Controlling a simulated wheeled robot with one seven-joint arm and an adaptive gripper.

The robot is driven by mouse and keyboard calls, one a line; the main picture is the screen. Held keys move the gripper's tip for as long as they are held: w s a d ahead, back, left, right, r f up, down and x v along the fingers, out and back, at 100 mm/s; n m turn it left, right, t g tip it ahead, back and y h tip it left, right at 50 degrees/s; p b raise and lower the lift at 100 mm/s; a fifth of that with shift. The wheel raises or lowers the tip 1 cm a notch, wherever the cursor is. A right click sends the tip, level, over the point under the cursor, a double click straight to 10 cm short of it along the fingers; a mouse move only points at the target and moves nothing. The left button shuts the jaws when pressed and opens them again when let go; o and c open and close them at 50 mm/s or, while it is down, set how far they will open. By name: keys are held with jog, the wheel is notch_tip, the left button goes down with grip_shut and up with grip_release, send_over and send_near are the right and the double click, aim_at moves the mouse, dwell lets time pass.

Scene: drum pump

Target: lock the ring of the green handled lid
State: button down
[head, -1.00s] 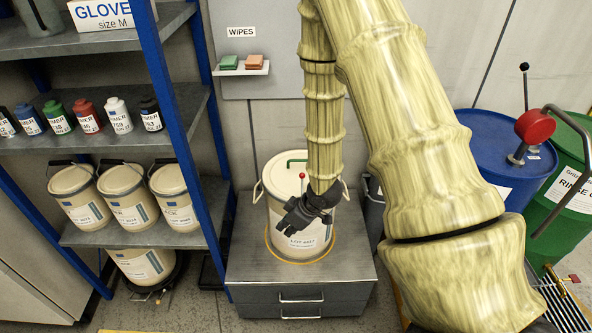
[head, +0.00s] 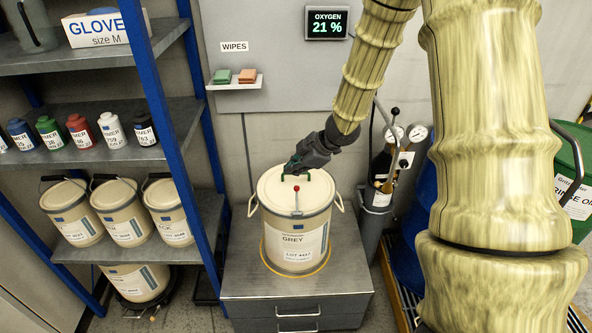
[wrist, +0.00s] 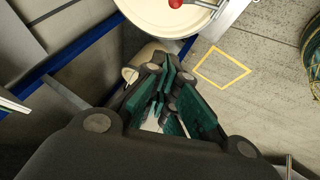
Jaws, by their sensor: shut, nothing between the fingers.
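A cream pail (head: 283,234) labelled GREY stands upright on the grey cabinet, with its cream lid (head: 275,190) on top. The lid has a green handle (head: 309,178). A grey ring circles the lid, and a lever with a red knob (head: 296,188) stands up at its front rim. My gripper (head: 291,168) is shut and empty near the back of the lid, beside the green handle; I cannot tell whether they touch. In the wrist view, its fingers (wrist: 165,95) are together, and the red knob (wrist: 175,3) shows at the top edge.
The grey cabinet (head: 240,275) has clear top around the pail. A blue-posted shelf with cream pails and bottles stands left. A gas cylinder (head: 373,215) with gauges stands right, near a blue drum. A small wipes shelf (head: 235,84) is on the wall behind.

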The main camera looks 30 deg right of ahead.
aim_at(297, 199)
jog(key=w+f+p, duration=0.1)
jog(key=w+f, duration=0.2)
jog(key=f, duration=0.6)
jog(key=shift+w+d+p, duration=0.3)
jog(key=shift+d, duration=0.1)
jog(key=shift+r, duration=0.1)
jog(key=shift+w+d+f+p, duration=0.3)
jog(key=shift+w+p, duration=0.1)
jog(key=shift+p, duration=0.1)
jog(key=shift+w+d+f+p, duration=0.4)
jog(key=shift+w+p, duration=0.1)
jog(key=shift+w, duration=0.1)
jog(key=shift+w+d+f+p, duration=0.15)
jog(key=shift+w+d+f, duration=0.1)
jog(key=shift+w+f, duration=0.3)
jog(key=shift+w+d+f+p, duration=0.15)
jog(key=shift+w+d+f, duration=0.15)
jog(key=shift+f, duration=0.4)
jog(key=shift+s+a+r, duration=0.1)
jog(key=shift+a, duration=0.05)
